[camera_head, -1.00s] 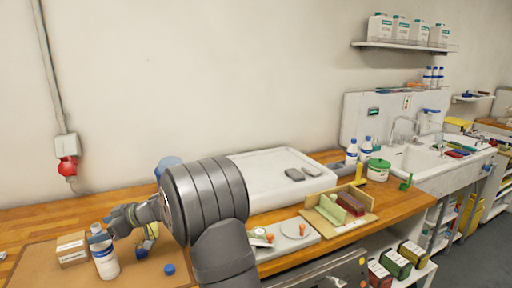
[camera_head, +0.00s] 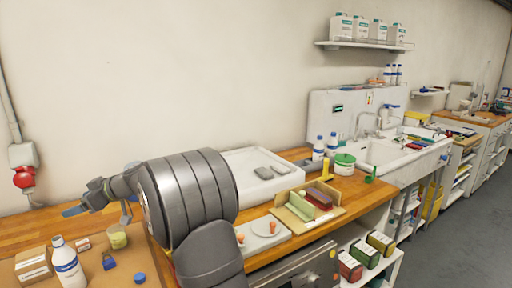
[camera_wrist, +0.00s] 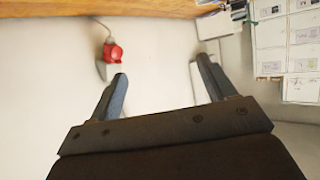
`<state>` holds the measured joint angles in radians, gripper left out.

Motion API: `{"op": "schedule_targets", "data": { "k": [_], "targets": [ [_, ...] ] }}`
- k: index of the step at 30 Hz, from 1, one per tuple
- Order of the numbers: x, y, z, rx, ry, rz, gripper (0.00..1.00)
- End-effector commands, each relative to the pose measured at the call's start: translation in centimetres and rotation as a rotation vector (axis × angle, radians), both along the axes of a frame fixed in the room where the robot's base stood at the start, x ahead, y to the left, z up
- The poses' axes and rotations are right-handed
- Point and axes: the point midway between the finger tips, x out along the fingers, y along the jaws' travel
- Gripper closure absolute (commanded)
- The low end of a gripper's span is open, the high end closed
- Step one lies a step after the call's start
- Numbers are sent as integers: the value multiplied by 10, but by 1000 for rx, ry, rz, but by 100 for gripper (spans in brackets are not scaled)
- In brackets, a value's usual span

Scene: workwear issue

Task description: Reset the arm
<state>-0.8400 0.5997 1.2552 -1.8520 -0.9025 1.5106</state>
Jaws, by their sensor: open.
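My gripper (camera_head: 82,207) is at the far left of the head view, raised above the wooden bench. In the wrist view my gripper (camera_wrist: 158,82) shows two fingers spread wide apart with nothing between them. It points toward the pale wall, with the red wall socket (camera_wrist: 113,52) beyond the left finger. My arm crosses the left half of the head view and hides part of the bench behind it.
A white tray (camera_head: 240,158) and a sink (camera_head: 385,152) lie to the right.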

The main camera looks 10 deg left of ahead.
Motion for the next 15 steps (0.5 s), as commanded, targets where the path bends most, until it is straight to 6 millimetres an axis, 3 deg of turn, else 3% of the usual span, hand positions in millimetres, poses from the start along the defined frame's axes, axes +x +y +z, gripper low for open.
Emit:
{"op": "schedule_targets", "data": {
  "k": [15],
  "targets": [
    [23,69,1,-1,-1,-283,24]
  ]
}}
